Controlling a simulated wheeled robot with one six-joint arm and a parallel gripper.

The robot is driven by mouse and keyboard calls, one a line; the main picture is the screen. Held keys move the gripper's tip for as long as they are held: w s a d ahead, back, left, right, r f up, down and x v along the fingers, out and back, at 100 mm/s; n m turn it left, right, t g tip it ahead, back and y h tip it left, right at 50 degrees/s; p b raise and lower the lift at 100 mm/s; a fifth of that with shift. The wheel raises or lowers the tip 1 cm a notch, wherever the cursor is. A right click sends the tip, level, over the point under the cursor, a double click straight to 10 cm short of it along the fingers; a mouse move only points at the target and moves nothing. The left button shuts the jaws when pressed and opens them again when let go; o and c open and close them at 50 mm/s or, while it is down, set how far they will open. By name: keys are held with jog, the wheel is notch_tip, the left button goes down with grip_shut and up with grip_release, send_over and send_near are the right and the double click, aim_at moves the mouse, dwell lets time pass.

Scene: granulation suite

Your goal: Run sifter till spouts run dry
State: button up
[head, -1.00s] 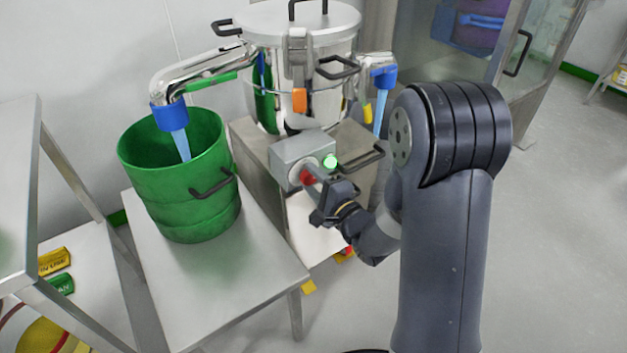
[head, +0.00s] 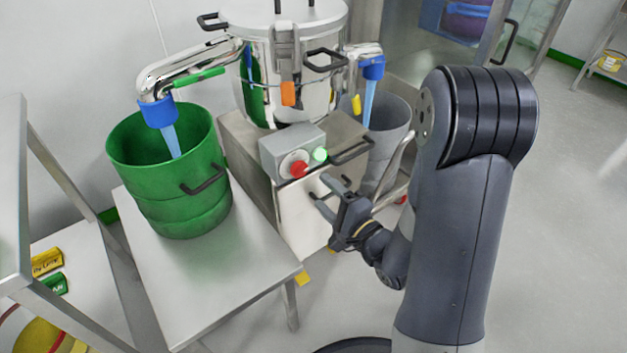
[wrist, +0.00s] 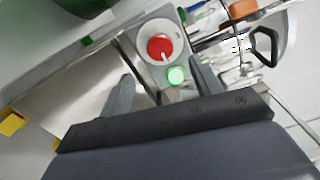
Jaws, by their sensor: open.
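The steel sifter (head: 290,70) stands on a steel base. Its left spout (head: 190,72) ends in a blue collar, with a pale blue stream (head: 171,139) reaching into the green drum (head: 180,205). The right spout (head: 366,50) has a like collar and stream (head: 369,103) above a grey bin (head: 386,130). The control box (head: 292,150) carries a red knob (head: 299,170) and a lit green lamp (head: 320,155). In the wrist view the red knob (wrist: 160,47) and green lamp (wrist: 176,75) lie just beyond the fingers. My gripper (head: 328,193) is open and empty, apart from the knob.
The green drum stands on a steel table (head: 215,275) at left. A rack (head: 20,210) fills the left edge. A black handle (head: 352,152) juts out beside the control box. Open floor (head: 560,220) lies at right.

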jog(key=shift+v, duration=1.1)
dwell(3.4)
